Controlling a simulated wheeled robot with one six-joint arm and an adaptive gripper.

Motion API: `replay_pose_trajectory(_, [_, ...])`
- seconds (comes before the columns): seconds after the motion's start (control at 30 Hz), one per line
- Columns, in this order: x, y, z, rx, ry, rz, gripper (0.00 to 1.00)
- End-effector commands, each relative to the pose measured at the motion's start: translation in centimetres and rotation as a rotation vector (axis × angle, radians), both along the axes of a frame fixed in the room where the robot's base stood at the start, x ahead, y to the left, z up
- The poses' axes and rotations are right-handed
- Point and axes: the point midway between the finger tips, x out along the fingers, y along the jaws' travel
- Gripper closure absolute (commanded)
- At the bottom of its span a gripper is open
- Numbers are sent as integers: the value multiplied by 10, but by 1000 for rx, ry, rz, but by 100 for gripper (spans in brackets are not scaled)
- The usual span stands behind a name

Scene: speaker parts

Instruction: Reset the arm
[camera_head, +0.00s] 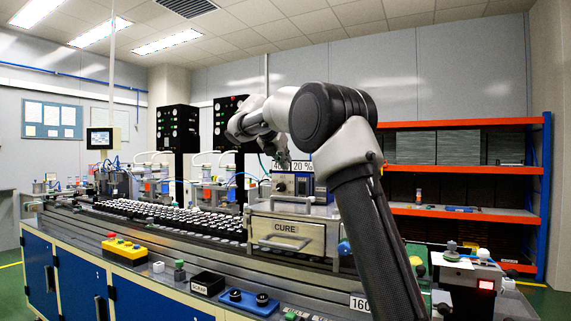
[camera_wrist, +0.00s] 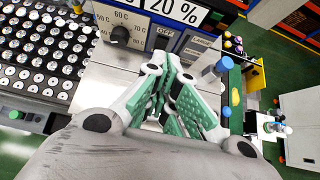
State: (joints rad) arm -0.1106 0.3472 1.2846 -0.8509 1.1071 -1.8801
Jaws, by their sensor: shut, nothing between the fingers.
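My gripper (camera_wrist: 170,68) shows in the wrist view with its green-padded fingers drawn together and nothing between them. It hangs over the top of the metal CURE box, close to its dial and the 20 % label. In the head view my arm rises from the lower right, bends at a high elbow and reaches left. Its gripper end (camera_head: 281,160) points down behind the CURE box's front, partly hidden by my own arm links. The CURE box (camera_head: 288,238) has a front handle and a closed front.
Rows of small speaker parts (camera_head: 170,215) fill the line left of the box. An orange and blue shelf (camera_head: 465,165) stands at the right.

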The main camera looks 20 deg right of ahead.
Motion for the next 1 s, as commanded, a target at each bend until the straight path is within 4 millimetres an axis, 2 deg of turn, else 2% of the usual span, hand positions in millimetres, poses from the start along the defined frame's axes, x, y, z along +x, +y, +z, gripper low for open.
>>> replay_pose_trajectory(0.27, [-3, -1, 0, 10, -7, -6, 100])
replay_pose_trajectory(0.37, [-24, -2, 0, 83, -49, -59, 100])
replay_pose_trajectory(0.47, [-71, -5, -7, 247, -139, -188, 100])
replay_pose_trajectory(0.57, [-140, -4, -24, 474, -255, -390, 100])
replay_pose_trajectory(0.6, [-169, -2, -35, 569, -300, -483, 100])
replay_pose_trajectory(0.67, [-213, 2, -52, 706, -366, -633, 100])
replay_pose_trajectory(0.7, [-242, 5, -66, 794, -406, -738, 100])
replay_pose_trajectory(0.77, [-286, 12, -89, 918, -465, -901, 100])
replay_pose_trajectory(0.8, [-314, 17, -105, 997, -500, -1016, 100])
replay_pose_trajectory(0.9, [-378, 30, -148, 1164, -574, -1298, 100])
replay_pose_trajectory(1.0, [-426, 44, -187, 1280, -627, -1543, 100])
